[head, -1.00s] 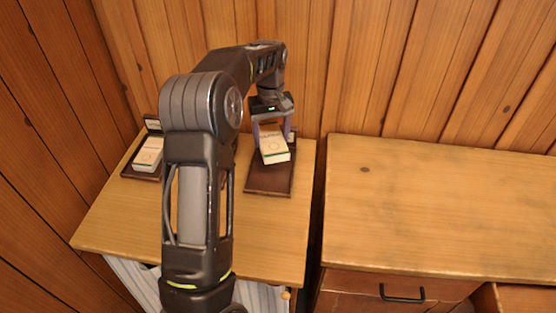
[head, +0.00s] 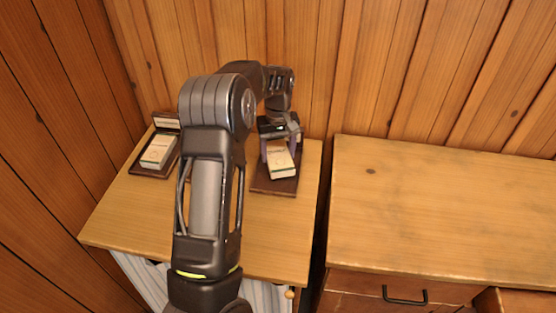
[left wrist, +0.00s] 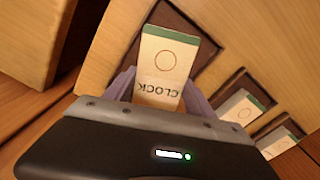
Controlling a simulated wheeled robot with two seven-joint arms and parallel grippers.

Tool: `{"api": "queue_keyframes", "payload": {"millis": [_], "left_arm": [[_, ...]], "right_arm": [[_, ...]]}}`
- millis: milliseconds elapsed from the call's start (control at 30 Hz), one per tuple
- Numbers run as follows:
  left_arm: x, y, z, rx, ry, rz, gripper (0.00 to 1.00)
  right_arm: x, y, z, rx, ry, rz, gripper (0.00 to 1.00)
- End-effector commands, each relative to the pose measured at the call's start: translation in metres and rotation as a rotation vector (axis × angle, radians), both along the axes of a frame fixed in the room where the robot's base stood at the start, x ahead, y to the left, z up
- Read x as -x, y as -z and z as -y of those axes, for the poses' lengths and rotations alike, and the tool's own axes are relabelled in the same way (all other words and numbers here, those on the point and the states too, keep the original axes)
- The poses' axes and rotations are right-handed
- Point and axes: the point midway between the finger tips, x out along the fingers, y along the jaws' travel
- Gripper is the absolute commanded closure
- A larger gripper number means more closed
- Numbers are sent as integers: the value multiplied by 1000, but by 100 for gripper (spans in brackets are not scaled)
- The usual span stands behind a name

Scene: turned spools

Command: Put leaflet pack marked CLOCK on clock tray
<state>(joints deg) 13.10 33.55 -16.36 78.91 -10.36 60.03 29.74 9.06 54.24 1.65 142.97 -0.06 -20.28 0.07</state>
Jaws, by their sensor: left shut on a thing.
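The leaflet pack marked CLOCK (head: 281,162) is white with a green end and a round outline. Its lettering shows in the left wrist view (left wrist: 163,68). My left gripper (head: 279,148) is shut on it, one finger at each side. The pack is over a dark brown tray (head: 272,186) at the right of the small table, which also shows behind the pack in the left wrist view (left wrist: 207,48). I cannot tell whether the pack touches this tray. The tray's back end and any mark there are hidden by the gripper. My right gripper is not in view.
Another dark tray (head: 143,170) at the table's left holds a similar pack (head: 158,151). The left wrist view shows a middle tray with a pack (left wrist: 238,108), hidden by my arm in the head view. A wooden cabinet (head: 440,210) stands right across a gap; its top is bare.

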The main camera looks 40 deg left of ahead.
Motion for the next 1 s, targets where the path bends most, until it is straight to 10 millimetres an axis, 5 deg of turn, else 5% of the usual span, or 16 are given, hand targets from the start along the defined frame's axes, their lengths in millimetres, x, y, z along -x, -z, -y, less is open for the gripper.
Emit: {"api": "queue_keyframes", "payload": {"millis": [167, 433, 833, 867, 1000], "left_arm": [[0, 2, 0, 0, 0, 0, 84], [0, 34, 0, 0, 0, -1, 84], [0, 41, 0, -1, 0, 1, 84], [0, 41, 0, 0, 0, 0, 36], [0, 40, 0, 0, 0, 0, 25]], "right_arm": [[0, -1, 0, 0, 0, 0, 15], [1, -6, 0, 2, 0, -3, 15], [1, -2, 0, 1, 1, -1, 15], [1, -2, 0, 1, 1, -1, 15], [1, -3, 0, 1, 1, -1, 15]]}}
